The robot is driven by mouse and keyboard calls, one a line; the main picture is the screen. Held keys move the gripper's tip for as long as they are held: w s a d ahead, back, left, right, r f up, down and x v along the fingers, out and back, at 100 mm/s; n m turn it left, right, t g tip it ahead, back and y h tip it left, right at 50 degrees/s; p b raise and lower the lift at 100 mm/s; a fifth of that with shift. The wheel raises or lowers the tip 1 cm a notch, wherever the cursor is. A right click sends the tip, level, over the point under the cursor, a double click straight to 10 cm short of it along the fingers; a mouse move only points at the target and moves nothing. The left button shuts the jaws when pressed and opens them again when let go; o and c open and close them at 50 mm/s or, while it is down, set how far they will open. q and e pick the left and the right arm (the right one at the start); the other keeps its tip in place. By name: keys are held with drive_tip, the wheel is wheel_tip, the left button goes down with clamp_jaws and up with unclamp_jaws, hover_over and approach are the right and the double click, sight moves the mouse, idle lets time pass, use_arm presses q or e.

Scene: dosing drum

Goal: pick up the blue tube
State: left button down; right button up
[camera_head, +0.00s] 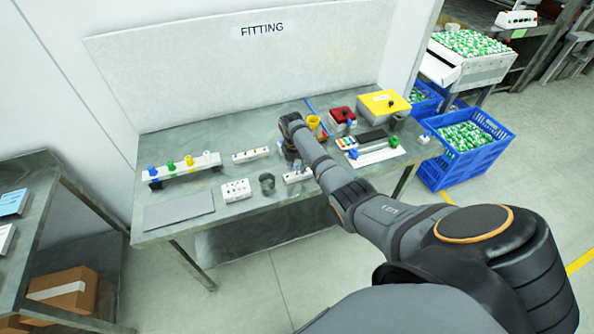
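A thin blue tube (310,104) shows at the back of the grey table (235,198), slanting beside a yellow funnel-shaped part. Its lower end is hard to make out behind my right arm and the parts there. My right gripper (291,164) hangs low over the middle of the table, to the left of and nearer than the blue tube. It points down, and its fingers are too small and dark to tell whether they are open or shut. My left gripper is not in view.
A rack with coloured fittings (184,167), a grey mat (179,210), a white block (236,190) and a dark cup (267,183) stand on the left. Red (342,115) and yellow (384,103) boxes stand at the right. Blue crates (465,148) are beyond the table.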

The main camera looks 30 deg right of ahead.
clamp_jaws()
drive_tip(key=shift+r, duration=0.1)
